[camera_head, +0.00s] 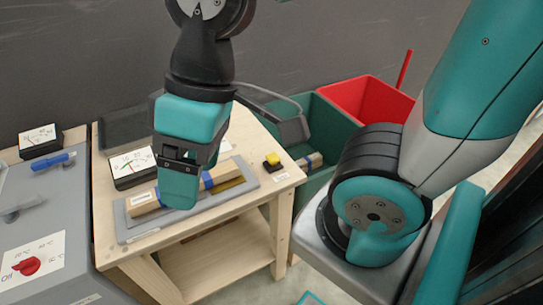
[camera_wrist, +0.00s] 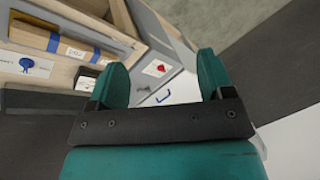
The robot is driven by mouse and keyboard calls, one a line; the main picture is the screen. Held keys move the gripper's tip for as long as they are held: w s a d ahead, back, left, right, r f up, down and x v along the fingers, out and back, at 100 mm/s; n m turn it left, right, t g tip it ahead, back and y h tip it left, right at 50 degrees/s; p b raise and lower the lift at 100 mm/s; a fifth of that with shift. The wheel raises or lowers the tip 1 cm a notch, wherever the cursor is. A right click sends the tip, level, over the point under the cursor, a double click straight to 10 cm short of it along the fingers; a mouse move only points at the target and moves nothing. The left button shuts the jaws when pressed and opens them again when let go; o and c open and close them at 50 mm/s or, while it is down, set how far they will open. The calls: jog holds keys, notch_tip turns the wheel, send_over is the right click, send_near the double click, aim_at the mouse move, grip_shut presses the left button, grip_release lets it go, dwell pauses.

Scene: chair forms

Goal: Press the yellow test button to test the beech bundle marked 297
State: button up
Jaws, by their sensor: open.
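The yellow test button (camera_head: 272,158) sits on a small dark base at the right end of the wooden bench, with a pale label beside it. A beech bundle (camera_head: 143,202) with blue bands lies on a grey tray (camera_head: 139,233) on the bench; it also shows in the wrist view (camera_wrist: 40,36). Its white label is too small to read. My gripper (camera_head: 179,196) hangs in front of the bundle in the head view, hiding its middle, left of the button. In the wrist view its fingers (camera_wrist: 162,82) are apart with nothing between them.
A gauge (camera_head: 132,166) stands behind the tray. The grey cabinet at left carries a red knob (camera_head: 27,266), a blue handle (camera_head: 53,161) and another gauge (camera_head: 39,142). A green bin (camera_head: 325,128) and a red bin (camera_head: 368,100) stand right of the bench.

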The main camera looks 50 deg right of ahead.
grip_shut()
dwell(0.4)
dwell(1.4)
